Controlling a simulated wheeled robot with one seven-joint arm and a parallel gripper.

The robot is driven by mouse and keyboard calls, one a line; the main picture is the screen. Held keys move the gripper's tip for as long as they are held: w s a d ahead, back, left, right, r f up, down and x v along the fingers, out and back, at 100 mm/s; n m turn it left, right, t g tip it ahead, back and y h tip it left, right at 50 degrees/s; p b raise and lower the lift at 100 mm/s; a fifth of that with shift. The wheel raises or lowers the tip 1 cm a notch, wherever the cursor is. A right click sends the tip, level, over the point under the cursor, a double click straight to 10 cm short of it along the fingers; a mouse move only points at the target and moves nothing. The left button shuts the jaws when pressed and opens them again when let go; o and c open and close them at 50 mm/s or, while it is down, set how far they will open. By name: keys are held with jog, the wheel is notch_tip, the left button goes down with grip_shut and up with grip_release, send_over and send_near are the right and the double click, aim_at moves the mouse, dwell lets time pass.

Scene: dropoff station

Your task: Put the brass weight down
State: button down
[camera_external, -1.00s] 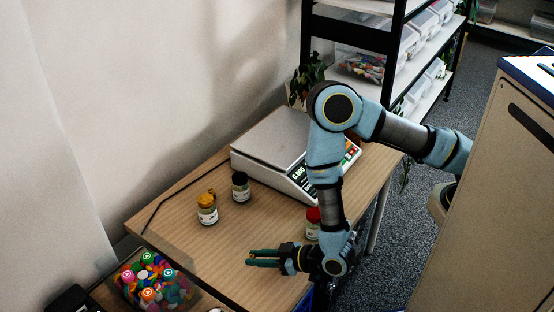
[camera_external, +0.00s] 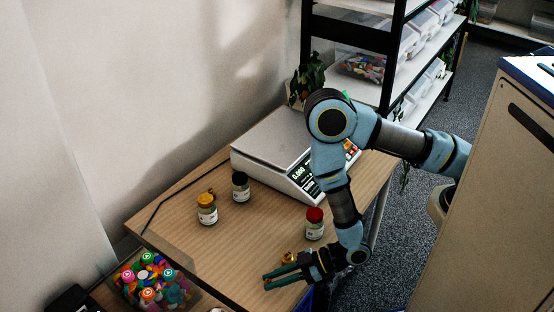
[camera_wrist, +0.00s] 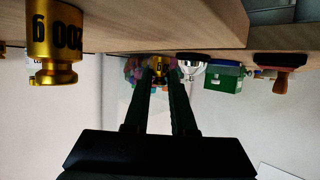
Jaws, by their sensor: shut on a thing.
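My gripper (camera_external: 266,282) is low at the table's front edge, its two long dark-green fingers pointing left. In the wrist view, my gripper (camera_wrist: 160,78) is shut on a small brass weight (camera_wrist: 160,64) at the fingertips, which partly hide it. In the external view only a tiny yellow spot shows at the tips. I cannot tell whether this weight touches the table. A larger brass weight marked 200 g (camera_wrist: 56,38) stands beside my gripper, upside down in the wrist view. It also shows just behind the gripper in the external view (camera_external: 288,258).
The wooden table (camera_external: 240,258) holds a red-lidded jar (camera_external: 314,224), a yellow-lidded jar (camera_external: 207,209), a dark-lidded jar (camera_external: 240,187) and a scale (camera_external: 273,147). A bin of colourful pieces (camera_external: 196,299) stands at the lower left. Bare wood lies left of the gripper.

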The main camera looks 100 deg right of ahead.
jog(key=w+d+r+n+y+p, duration=0.2)
jog(key=w+d+r, duration=0.3)
jog(key=w+d, duration=0.15)
notch_tip(320, 180, up, 4)
jog(key=f+n+y+p, duration=0.1)
jog(key=n+y+p, duration=0.1)
send_over(235, 244)
jog(key=shift+g, duration=0.4)
notch_tip(235, 244, down, 8)
jog(key=p, duration=0.2)
jog(key=shift+f+p, duration=0.2)
jog(key=shift+p, duration=0.1)
jog(key=shift+f, duration=0.15)
jog(key=shift+f+b, duration=0.45)
jog(key=shift+b, duration=0.05)
jog(key=shift+f, duration=0.2)
jog(key=c, duration=0.7)
grip_release()
jog(key=shift+a+f, duration=0.1)
jog(key=shift+c, duration=0.2)
